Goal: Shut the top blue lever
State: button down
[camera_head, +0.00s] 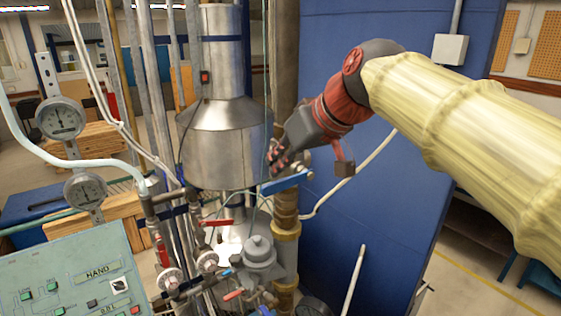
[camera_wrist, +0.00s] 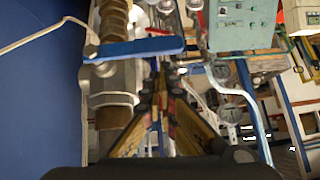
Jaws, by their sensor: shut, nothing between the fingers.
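The top blue lever (camera_head: 286,182) sticks out sideways from a valve on the brown vertical pipe (camera_head: 286,215). It points left and slightly down in the head view, across the pipe's line. In the wrist view the blue lever (camera_wrist: 140,48) lies nearly level across the upper left, its free end near my fingertips. My gripper (camera_head: 274,163) is just above the lever in the head view. In the wrist view my gripper (camera_wrist: 164,78) has its fingers together with nothing between them. I cannot tell whether it touches the lever.
A metal tank (camera_head: 225,150) stands left of my gripper. Red-handled valves (camera_head: 217,223) and a grey fitting (camera_head: 259,255) sit lower. A control panel (camera_head: 75,280) is at lower left, with gauges (camera_head: 61,118) above it. A blue panel (camera_head: 360,220) stands behind at right.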

jog(key=w+a+r+b+v, duration=0.1)
jog(key=b+v, duration=0.1)
jog(key=v, duration=1)
jog(key=d+f+m+h+b, duration=0.1)
jog(key=d+f+m, duration=0.1)
jog(key=f, duration=0.6)
jog(key=d+f+m+h+b, duration=0.1)
jog(key=d+f+m, duration=0.15)
jog(key=f, duration=0.55)
jog(key=s+d+f+m+h+b, duration=0.1)
jog(key=s+d+f+b, duration=0.3)
jog(key=f+b, duration=0.5)
jog(key=s+d+f+h+b, duration=0.1)
jog(key=s+d+f+b, duration=0.3)
jog(key=f, duration=2.1)
jog(key=s+d+f+m+g+h+b, duration=0.1)
jog(key=s+d+f+b, duration=0.3)
jog(key=s+f+b, duration=0.6)
notch_tip(320, 180, down, 7)
jog(key=h+b, duration=0.1)
jog(key=b, duration=0.3)
jog(key=shift+s+d+m, duration=0.3)
jog(key=shift+s+m, duration=0.05)
jog(key=shift+s, duration=0.05)
jog(key=c, duration=2.5)
grip_release()
